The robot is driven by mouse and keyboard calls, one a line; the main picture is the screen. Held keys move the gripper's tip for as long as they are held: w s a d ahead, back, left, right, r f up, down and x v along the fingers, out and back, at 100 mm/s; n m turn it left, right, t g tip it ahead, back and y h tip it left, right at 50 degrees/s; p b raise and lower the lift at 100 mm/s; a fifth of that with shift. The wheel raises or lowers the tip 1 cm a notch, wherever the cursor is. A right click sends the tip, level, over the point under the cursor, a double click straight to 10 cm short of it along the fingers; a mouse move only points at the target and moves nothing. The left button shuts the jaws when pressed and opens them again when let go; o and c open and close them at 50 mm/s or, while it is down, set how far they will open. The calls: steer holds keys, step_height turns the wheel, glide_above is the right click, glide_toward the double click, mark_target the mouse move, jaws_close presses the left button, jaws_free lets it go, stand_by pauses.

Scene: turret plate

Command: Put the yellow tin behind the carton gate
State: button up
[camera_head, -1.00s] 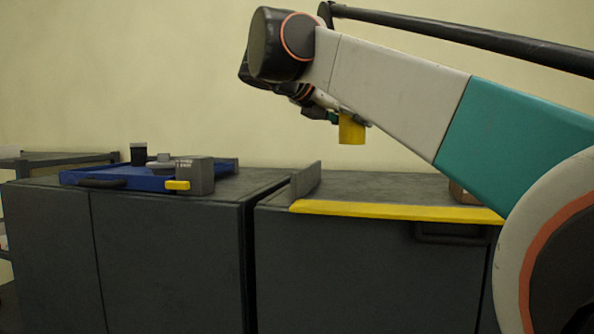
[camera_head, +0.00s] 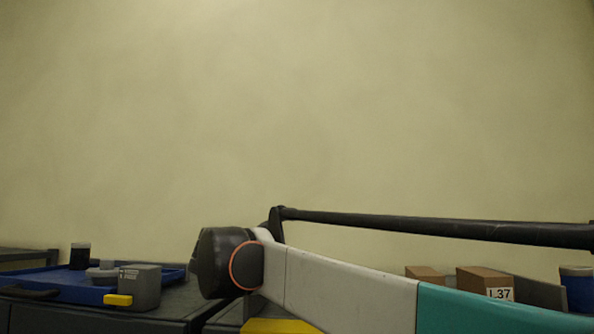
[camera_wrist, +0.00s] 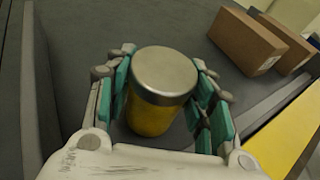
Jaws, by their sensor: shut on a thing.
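The yellow tin (camera_wrist: 150,113), with a silver lid, is between the green-padded fingers of my gripper (camera_wrist: 164,82) in the wrist view. The gripper is shut on it. Two cartons, one (camera_head: 424,274) plain and one (camera_head: 485,280) labelled L37, show at the right of the head view. My arm hides the tin and gripper there.
A yellow edge strip (camera_wrist: 287,132) and a low grey wall run along the right of the wrist view. A blue container (camera_head: 577,285) is far right.

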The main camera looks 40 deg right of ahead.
steer(key=shift+s, duration=0.1)
steer(key=o, duration=1.5)
steer(key=shift+f, duration=0.1)
steer(key=shift+a+r, duration=0.15)
steer(key=shift+r, duration=0.05)
steer(key=b+v, duration=0.1)
steer(key=v, duration=1)
steer(key=shift+a+b, duration=0.3)
steer(key=shift+a, duration=0.05)
